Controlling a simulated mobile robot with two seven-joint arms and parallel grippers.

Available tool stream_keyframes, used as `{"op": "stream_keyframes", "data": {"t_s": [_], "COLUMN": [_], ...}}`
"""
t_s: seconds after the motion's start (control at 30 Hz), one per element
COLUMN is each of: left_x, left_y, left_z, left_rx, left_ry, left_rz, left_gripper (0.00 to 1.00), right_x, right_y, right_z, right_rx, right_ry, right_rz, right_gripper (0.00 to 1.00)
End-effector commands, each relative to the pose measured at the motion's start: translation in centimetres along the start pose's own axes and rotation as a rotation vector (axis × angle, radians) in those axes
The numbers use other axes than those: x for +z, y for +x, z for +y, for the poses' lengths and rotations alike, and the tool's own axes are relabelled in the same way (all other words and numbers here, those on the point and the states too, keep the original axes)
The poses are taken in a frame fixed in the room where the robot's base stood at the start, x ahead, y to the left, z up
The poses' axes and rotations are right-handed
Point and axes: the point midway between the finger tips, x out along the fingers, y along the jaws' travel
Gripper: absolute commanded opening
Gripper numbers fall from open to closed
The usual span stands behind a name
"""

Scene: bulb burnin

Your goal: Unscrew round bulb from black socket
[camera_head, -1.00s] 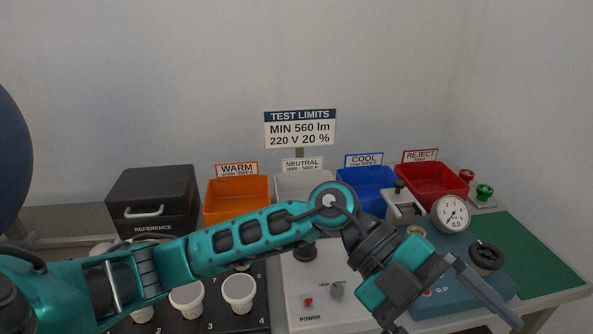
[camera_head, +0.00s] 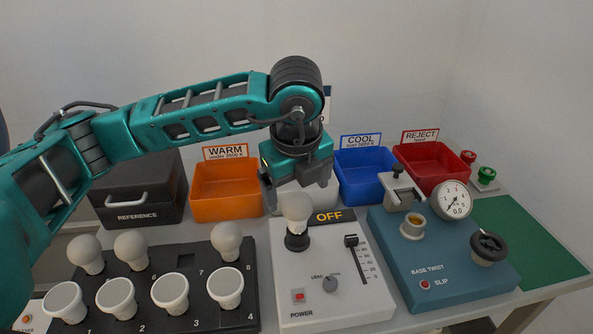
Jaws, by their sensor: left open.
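The round bulb (camera_head: 297,210) is white and stands upright in the black socket (camera_head: 297,241), at the back left of the grey power unit (camera_head: 350,293). My left gripper (camera_head: 297,190) points down over the bulb, with its two fingers apart. The fingertips are at about the height of the bulb's top; I cannot tell whether they touch it. My right gripper is not in view.
A black rack (camera_head: 240,310) with several bulbs stands at the left. An orange bin (camera_head: 226,205), a blue bin (camera_head: 362,190) and a red bin (camera_head: 432,172) stand behind. A blue base-twist tester (camera_head: 445,275) is at the right. The green mat (camera_head: 530,245) is clear.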

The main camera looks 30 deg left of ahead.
Motion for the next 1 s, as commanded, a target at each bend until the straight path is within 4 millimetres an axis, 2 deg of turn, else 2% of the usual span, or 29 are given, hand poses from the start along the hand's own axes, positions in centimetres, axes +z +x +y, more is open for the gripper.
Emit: {"op": "stream_keyframes", "data": {"t_s": [0.03,0.2,0.4,0.6,0.87,1.0], "left_x": [0.0,0.0,0.0,0.0,0.0,-0.1], "left_y": [1.1,4.4,7.2,8.4,8.5,8.5], "left_z": [0.1,0.1,0.1,0.0,0.0,0.0], "left_rx": [0.004,0.003,0.002,-0.001,-0.002,-0.001], "left_ry": [-0.001,0.0,0.0,0.001,0.002,0.002], "left_rz": [0.001,0.002,0.002,0.001,0.002,0.002], "left_gripper": [0.91,0.91,0.91,0.91,0.91,0.8], "right_x": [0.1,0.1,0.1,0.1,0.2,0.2], "right_y": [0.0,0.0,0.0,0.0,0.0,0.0], "right_z": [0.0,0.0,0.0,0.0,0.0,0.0], "right_rx": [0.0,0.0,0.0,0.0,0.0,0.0], "right_ry": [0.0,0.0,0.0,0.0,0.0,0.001], "right_rz": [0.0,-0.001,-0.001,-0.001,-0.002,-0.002], "right_gripper": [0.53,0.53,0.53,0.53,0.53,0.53]}}
